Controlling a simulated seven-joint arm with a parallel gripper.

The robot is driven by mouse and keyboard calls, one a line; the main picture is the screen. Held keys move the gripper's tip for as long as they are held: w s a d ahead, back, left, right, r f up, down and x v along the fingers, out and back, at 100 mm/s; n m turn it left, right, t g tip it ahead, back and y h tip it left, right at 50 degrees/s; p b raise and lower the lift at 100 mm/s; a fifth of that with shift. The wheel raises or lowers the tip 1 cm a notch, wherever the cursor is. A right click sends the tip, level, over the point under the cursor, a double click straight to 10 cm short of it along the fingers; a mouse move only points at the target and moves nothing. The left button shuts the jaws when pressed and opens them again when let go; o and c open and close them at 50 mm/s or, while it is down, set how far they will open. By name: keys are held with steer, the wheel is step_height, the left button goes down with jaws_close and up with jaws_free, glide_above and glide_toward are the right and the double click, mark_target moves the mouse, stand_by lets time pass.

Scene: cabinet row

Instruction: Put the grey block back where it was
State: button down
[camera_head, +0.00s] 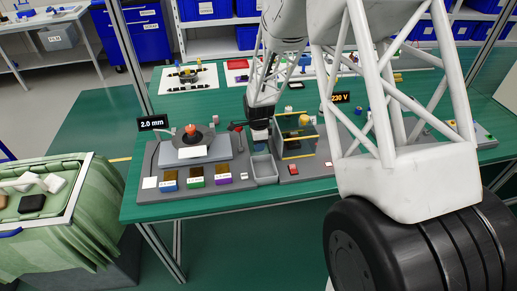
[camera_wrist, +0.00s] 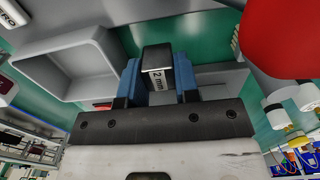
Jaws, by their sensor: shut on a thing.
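My gripper (camera_wrist: 157,84) has two blue fingers, shut on a small dark-grey block (camera_wrist: 157,55) with a pale face marked "2 mm". In the head view my gripper (camera_head: 259,130) hangs over the bench, just above the grey bins (camera_head: 264,167) and right of the measuring device (camera_head: 194,148). The block cannot be made out in that view. In the wrist view one grey bin (camera_wrist: 62,70) lies left of the fingers and another grey surface shows behind the block. Blue, green (camera_head: 195,182) and purple labelled blocks stand in a row before the device.
A yellow-edged frame (camera_head: 298,155) stands close right of my gripper. A red button (camera_head: 293,169) is in front of it. A large red rounded thing (camera_wrist: 286,35) fills the wrist view's upper right. A "2.0 mm" display (camera_head: 153,123) stands at left. The green bench front (camera_head: 240,196) is clear.

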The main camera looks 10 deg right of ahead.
steer(key=shift+f, duration=1.35)
steer(key=shift+f, duration=0.1)
steer(key=c, duration=0.8)
jaws_free()
steer(key=shift+c, duration=0.2)
step_height(320, 180, up, 12)
steer(key=shift+r, duration=0.1)
